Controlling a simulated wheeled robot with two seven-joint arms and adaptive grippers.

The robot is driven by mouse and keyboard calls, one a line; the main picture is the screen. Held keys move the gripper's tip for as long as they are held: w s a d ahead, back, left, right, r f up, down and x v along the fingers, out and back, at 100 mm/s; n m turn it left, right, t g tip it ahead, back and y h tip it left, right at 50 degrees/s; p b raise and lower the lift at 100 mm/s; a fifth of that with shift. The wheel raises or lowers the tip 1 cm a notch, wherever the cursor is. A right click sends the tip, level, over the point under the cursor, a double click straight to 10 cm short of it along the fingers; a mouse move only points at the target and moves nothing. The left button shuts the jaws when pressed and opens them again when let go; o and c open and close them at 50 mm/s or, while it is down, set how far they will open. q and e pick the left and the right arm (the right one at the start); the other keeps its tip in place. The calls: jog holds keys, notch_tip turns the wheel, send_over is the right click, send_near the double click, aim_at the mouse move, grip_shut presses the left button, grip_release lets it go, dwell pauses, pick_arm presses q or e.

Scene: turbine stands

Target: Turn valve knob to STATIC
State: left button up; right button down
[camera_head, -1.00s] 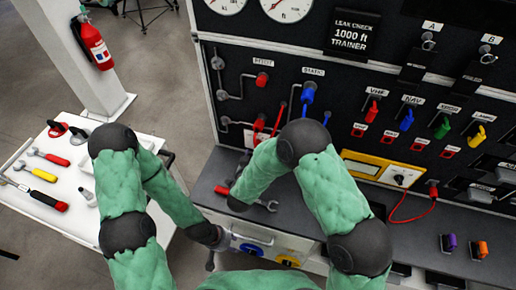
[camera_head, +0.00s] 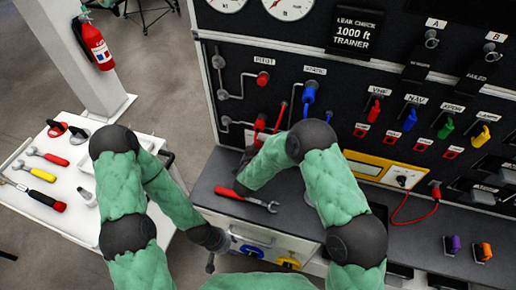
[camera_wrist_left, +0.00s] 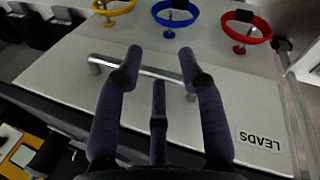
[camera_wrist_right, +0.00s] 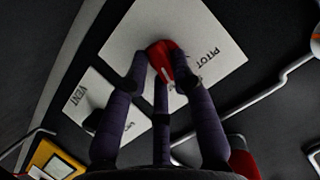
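A red valve knob (camera_wrist_right: 160,55) with a white line sits on a white plate (camera_wrist_right: 215,45) labelled PITOT in the right wrist view. The knob's white line slants down in that view; no STATIC mark is readable on the plate there. My right gripper (camera_wrist_right: 158,75) is at the knob, its fingers apart with the knob between or just beyond the tips; contact cannot be told. In the head view my right forearm hides the knob. My left gripper (camera_wrist_left: 160,62) is open and empty above a drawer handle (camera_wrist_left: 110,65); it shows low in the head view (camera_head: 211,264).
A second plate (camera_wrist_right: 85,100) labelled VENT lies beside the PITOT one. Red hoses (camera_head: 260,128) and a blue STATIC fitting (camera_head: 309,92) stick out from the panel. A red-handled wrench (camera_head: 235,194) lies on the grey bench. A tool cart (camera_head: 65,215) stands left.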

jog(key=shift+d+f+m+t+y+b, duration=0.15)
jog(key=shift+m+t+y+b, duration=0.4)
jog(key=shift+m+b, duration=1)
jog(key=shift+d+f+m+t+y+b, duration=0.2)
jog(key=shift+m+y+b, duration=0.5)
jog(key=shift+b, duration=1.75)
jog(key=shift+a+r, duration=0.1)
jog(key=shift+r, duration=0.05)
jog(key=c, duration=1)
grip_release()
jog(key=shift+c, duration=0.2)
jog(key=v, duration=1.2)
